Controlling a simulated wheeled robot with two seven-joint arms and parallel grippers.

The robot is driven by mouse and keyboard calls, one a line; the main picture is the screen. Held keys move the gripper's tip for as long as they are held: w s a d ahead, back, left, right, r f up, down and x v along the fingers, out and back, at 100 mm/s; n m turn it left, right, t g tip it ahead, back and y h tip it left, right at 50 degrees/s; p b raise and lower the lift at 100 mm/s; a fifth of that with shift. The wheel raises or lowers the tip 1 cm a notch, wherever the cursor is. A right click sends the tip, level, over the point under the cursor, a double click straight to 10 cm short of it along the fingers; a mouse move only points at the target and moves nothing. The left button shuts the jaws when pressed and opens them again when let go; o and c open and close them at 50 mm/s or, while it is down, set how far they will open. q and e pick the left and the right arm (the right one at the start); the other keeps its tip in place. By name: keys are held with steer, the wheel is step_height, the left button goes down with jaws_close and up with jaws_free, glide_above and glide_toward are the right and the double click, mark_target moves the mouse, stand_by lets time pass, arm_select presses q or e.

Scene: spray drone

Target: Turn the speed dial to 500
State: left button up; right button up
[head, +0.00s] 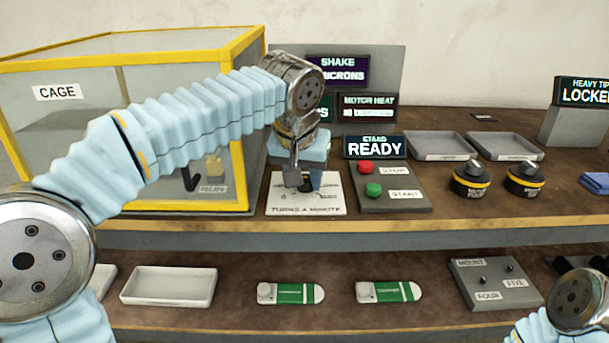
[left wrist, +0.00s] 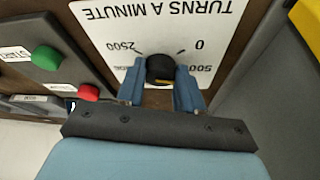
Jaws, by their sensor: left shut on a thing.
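The speed dial (left wrist: 160,69) is a black knob on a white plate (head: 281,202) lettered TURNS A MINUTE. The plate appears upside down in the left wrist view, with marks 0, 500 and 2500 around the knob. My left gripper (left wrist: 160,88) has its blue fingers on both sides of the knob and is shut on it. In the head view the left gripper (head: 304,183) reaches down over the plate and hides most of the dial. A small yellow patch shows at the knob's near edge, but the exact setting cannot be read. My right gripper is out of view.
The yellow-framed cage (head: 251,130) stands close left of the dial plate. A red button (head: 366,167) and green button (head: 374,189) sit close right, below a READY sign (head: 375,147). Two trays and two black-yellow weights are farther right.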

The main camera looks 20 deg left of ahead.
arm_select(q)
steer(key=o, duration=1)
steer(key=shift+o, duration=0.2)
steer(key=v, duration=1.3)
steer(key=shift+r, duration=0.35)
steer(key=shift+s, duration=0.15)
